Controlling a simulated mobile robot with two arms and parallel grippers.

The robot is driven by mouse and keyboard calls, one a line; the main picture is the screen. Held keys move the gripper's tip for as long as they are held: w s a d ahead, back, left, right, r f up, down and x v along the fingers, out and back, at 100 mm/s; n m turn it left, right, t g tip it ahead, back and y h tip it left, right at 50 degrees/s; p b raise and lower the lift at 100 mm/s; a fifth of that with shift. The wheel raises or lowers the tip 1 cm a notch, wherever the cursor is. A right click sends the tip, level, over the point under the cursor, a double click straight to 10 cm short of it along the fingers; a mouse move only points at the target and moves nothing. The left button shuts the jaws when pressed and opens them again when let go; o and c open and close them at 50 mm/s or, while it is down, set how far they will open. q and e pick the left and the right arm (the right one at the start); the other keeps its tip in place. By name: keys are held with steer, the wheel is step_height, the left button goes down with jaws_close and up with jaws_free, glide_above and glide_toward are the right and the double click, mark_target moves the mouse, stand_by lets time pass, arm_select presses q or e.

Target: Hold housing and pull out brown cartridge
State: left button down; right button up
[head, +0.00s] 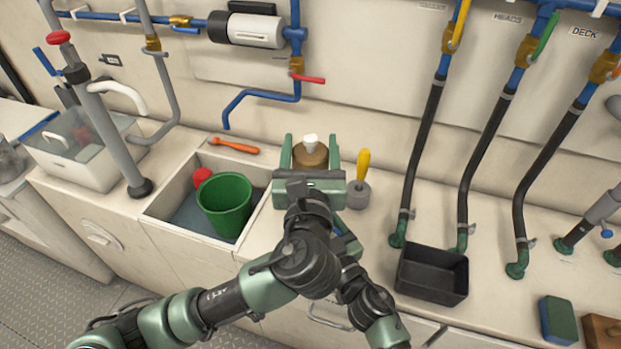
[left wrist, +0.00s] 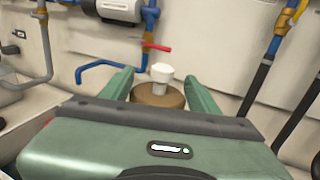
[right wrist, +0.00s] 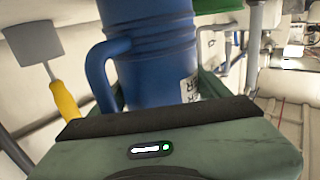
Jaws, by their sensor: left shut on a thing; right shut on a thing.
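The brown cartridge (head: 311,158) with its white top knob (head: 310,141) stands between the fingers of my left gripper (head: 309,152), which is shut on it. The left wrist view shows the cartridge (left wrist: 157,96) upright between both green fingers. The blue housing (right wrist: 150,60), with a loop handle and a white label, fills the middle of the right wrist view. My right gripper (right wrist: 155,98) is shut on the housing's body. In the head view my left gripper and arms hide most of the housing and the right fingers. I cannot tell how far the cartridge sits inside the housing.
A yellow-handled tool (head: 362,165) stands close right of the grippers. Left is a recessed bin with a green bucket (head: 225,205) and a red object (head: 202,176); an orange tool (head: 233,146) lies behind. A black tray (head: 432,275) and hoses (head: 422,140) are to the right.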

arm_select(q)
step_height(320, 180, up, 14)
steer(key=shift+r, duration=0.15)
arm_select(e)
steer(key=o, duration=1.8)
steer(key=shift+c, duration=0.2)
steer(key=v, duration=1.2)
